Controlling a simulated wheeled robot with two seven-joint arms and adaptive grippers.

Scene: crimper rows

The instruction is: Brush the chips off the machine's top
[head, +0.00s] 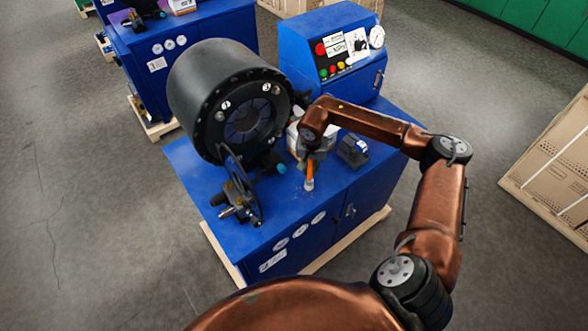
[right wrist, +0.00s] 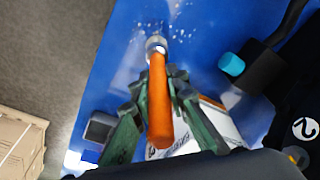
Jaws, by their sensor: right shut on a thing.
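The machine is a blue cabinet with a flat blue top (head: 275,205) and a big black round crimper head (head: 215,100) on it. Small pale chips (right wrist: 178,32) are scattered on the blue top in the right wrist view. My right gripper (head: 312,158) is shut on the orange handle of a brush (head: 309,180), above the top near its front edge. In the right wrist view, the brush (right wrist: 160,95) runs from between the fingers (right wrist: 160,88) to a metal collar beside the chips. I cannot tell whether its bristles touch the top. My left gripper is not in view.
A blue control box (head: 330,50) with a gauge stands behind. A small dark block (head: 353,151) sits right of the brush, and a white printed box (right wrist: 205,125) lies under the gripper. A black part with a cyan cap (right wrist: 232,64) is close by. A crate (head: 555,165) stands right.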

